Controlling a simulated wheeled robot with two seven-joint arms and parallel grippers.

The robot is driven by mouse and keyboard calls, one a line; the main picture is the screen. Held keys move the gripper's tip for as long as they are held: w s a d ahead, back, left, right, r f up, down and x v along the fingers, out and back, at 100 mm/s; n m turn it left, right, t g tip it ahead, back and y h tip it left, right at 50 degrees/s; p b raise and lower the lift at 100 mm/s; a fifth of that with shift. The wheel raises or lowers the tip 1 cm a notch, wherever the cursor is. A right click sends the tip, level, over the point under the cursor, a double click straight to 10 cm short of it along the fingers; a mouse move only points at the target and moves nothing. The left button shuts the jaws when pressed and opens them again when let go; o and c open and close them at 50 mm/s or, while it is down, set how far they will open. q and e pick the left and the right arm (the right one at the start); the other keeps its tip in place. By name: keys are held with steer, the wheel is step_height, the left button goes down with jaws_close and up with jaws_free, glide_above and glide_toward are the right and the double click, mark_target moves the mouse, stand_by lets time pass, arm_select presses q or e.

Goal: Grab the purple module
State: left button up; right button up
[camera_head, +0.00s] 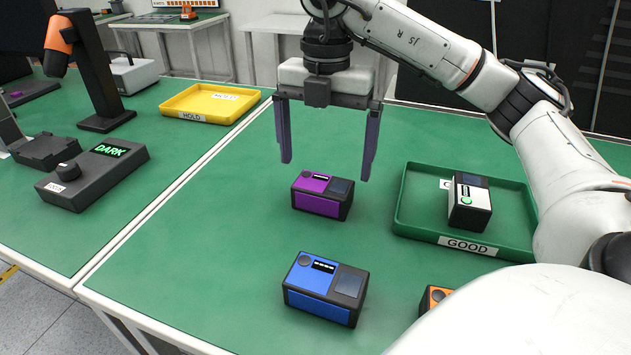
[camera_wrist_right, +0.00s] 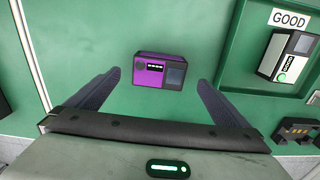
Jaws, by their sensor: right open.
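The purple module (camera_head: 322,195) is a small box with a purple face and dark edges, resting on the green table top. In the right wrist view the purple module (camera_wrist_right: 160,72) lies ahead of the fingers, near the middle between them. My right gripper (camera_head: 326,168) points down above the purple module, with its two long dark fingers spread wide and nothing between them. Its fingers also show in the right wrist view (camera_wrist_right: 158,88), one on each side of the module and apart from it. My left gripper is in neither view.
A blue module (camera_head: 325,288) stands in front of the purple one. An orange module (camera_head: 434,298) is partly hidden by my right arm. A green GOOD tray (camera_head: 408,222) holds a white module (camera_head: 469,201). A yellow HOLD tray (camera_head: 188,112) and a DARK display box (camera_head: 92,175) are left.

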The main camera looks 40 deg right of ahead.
mark_target(323, 183)
steer(key=shift+f, duration=0.75)
step_height(323, 183, down, 4)
steer(key=shift+s+a+f, duration=0.1)
steer(key=shift+a+f, duration=0.05)
steer(key=shift+f, duration=0.1)
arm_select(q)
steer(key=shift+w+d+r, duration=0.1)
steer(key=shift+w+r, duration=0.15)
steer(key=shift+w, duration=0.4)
arm_select(e)
steer(key=shift+f, duration=0.25)
steer(key=shift+c, duration=0.3)
steer(key=c, duration=1.2)
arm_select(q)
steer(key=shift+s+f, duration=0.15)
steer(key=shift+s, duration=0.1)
arm_select(e)
steer(key=shift+r, duration=0.3)
step_height(323, 183, up, 10)
steer(key=shift+f+p, duration=0.25)
steer(key=shift+p, duration=0.8)
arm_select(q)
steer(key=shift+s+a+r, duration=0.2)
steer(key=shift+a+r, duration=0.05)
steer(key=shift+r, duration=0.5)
